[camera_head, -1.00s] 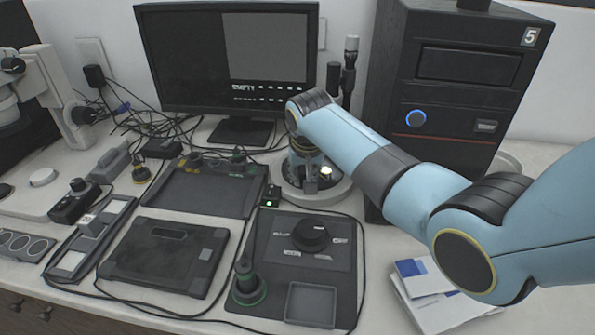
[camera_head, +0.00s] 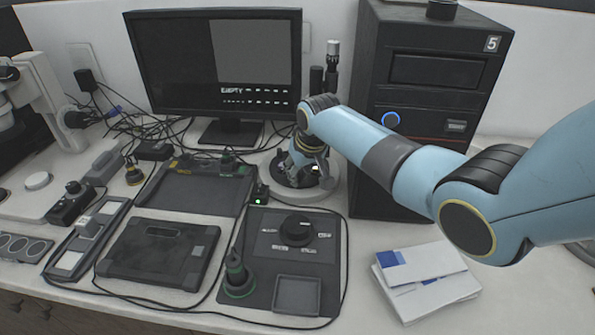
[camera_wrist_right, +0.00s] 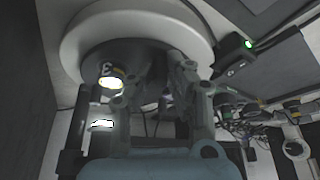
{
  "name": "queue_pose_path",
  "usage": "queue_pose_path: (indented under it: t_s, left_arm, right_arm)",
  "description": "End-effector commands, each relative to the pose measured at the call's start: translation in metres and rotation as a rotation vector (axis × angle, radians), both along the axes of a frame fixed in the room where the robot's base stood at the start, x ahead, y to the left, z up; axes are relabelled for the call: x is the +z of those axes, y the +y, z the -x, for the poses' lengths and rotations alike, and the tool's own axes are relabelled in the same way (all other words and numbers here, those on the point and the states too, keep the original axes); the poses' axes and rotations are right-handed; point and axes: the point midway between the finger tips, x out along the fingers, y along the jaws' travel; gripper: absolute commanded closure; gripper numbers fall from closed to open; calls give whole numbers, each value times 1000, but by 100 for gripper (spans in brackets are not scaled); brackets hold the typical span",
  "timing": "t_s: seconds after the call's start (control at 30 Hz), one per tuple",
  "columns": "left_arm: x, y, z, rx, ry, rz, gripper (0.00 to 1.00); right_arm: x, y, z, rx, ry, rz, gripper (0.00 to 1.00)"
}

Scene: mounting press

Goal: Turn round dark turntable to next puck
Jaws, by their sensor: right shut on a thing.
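The round dark turntable (camera_wrist_right: 90,62) sits in a pale round base (camera_wrist_right: 75,38) in the right wrist view. In the head view the base (camera_head: 330,193) stands in front of the monitor's right side, and the gripper covers much of the turntable. A bright puck with a yellow rim (camera_wrist_right: 110,84) shows on the turntable beside a mark like a 3. My right gripper (camera_head: 312,172) reaches down over the turntable and is shut on part of it. The exact contact is hidden between the fingers (camera_wrist_right: 150,85). My left gripper is not in view.
A black computer tower (camera_head: 430,110) stands close to the right of the base. The monitor (camera_head: 215,65) is behind it. A control panel with a black knob (camera_head: 298,230) lies in front, with cables around it. White booklets (camera_head: 425,275) lie under my right arm.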

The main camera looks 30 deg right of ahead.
Motion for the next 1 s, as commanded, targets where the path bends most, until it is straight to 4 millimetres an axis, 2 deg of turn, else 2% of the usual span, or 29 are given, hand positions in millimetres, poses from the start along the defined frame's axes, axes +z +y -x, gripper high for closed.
queue_pose_path:
  t_s: [0.43, 0.47, 0.63, 1.0]
  left_arm:
    - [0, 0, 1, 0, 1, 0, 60]
    - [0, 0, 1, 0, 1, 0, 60]
    - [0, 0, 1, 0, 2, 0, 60]
    - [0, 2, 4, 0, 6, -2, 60]
  right_arm:
    - [1, -1, -1, 5, -4, 1, 100]
    - [1, -1, -1, 5, -4, 1, 83]
    - [1, 0, -1, 5, -3, 0, 62]
    - [6, 0, 2, 5, -2, 0, 62]
